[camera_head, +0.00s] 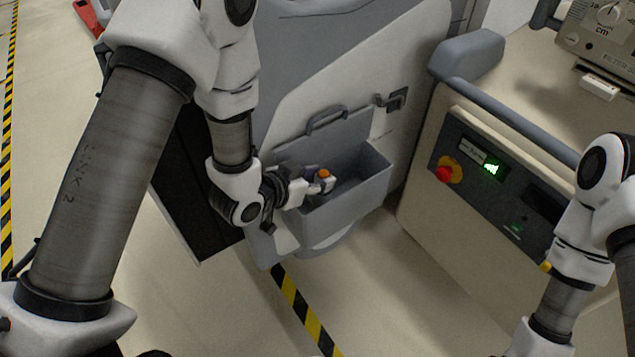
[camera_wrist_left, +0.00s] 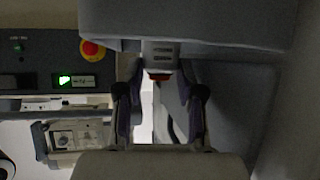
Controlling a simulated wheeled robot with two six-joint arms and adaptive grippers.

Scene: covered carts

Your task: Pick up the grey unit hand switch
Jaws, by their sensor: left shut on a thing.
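The grey unit hand switch, a small piece with an orange-red top (camera_head: 324,174), shows at the left end of the open grey bin on the covered cart. My left gripper (camera_head: 322,185) reaches in from the left and is shut on it, at the bin's rim. In the left wrist view, a grey body with a red end (camera_wrist_left: 159,76) shows just beyond the fingers (camera_wrist_left: 160,95). Much of the switch is hidden by the gripper. Of my right arm only links show, and its gripper is out of the picture.
The grey bin (camera_head: 375,185) has a raised flap with a handle (camera_head: 326,119) behind it. To the right stands a cream unit with a control panel, a red stop button (camera_head: 444,174) and a grey rail (camera_head: 510,118). Open floor (camera_head: 400,290) lies in front.

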